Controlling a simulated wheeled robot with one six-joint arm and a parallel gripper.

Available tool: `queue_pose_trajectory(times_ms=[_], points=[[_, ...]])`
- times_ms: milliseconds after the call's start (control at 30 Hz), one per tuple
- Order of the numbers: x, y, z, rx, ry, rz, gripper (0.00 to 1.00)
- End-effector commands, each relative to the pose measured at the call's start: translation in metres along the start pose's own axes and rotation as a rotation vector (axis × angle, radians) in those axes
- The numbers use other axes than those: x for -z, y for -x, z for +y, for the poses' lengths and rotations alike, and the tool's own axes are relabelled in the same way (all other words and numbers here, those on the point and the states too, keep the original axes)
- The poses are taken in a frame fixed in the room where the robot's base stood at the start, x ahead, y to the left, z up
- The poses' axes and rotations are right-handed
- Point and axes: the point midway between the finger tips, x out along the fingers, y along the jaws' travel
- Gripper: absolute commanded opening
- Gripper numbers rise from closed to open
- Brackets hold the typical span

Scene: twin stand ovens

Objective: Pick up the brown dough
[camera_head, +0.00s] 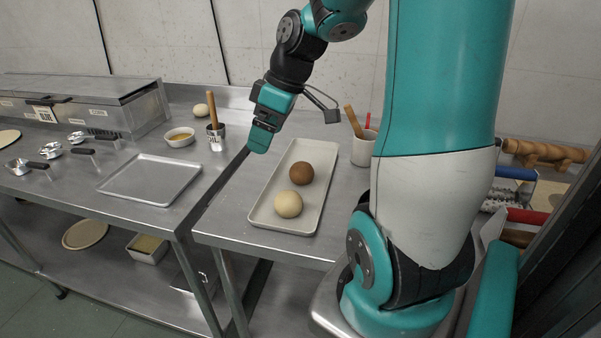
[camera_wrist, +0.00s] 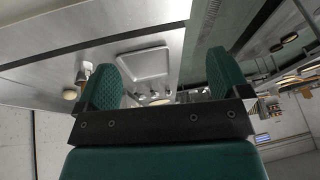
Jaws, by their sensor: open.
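The brown dough (camera_head: 302,173) is a round ball on a long pale tray (camera_head: 262,217). A cream dough ball (camera_head: 288,204) lies on the same tray, just in front of the brown one. My gripper (camera_head: 258,150) is up and to the left of the tray in the head view, apart from both balls. In the wrist view its two green fingers (camera_wrist: 163,85) stand wide apart with nothing between them. The brown dough cannot be made out in the wrist view.
An empty metal tray (camera_head: 150,180) lies on the left table, with a bowl (camera_head: 180,137) and a cup holding a wooden-handled tool (camera_head: 216,137) behind it. A pale crock with utensils (camera_head: 364,148) stands right of the dough tray. A gap separates the two tables.

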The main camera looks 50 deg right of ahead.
Motion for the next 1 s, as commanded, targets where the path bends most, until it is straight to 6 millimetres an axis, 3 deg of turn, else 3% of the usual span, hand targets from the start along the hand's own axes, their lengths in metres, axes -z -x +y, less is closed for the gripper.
queue_pose_trajectory(times_ms=[33,100,200,400,533,800,1000], points=[[-0.018,0.012,0.03,-0.029,-0.03,0.01,0.94],[-0.042,0.024,0.06,-0.064,-0.038,0.02,0.94],[-0.073,0.036,0.09,-0.102,-0.045,0.028,0.94],[-0.104,0.044,0.114,-0.135,-0.046,0.032,0.94],[-0.105,0.024,0.117,-0.133,-0.044,0.03,0.94],[-0.103,-0.038,0.125,-0.131,-0.044,0.029,0.94],[-0.102,-0.067,0.13,-0.136,-0.045,0.031,0.94]])
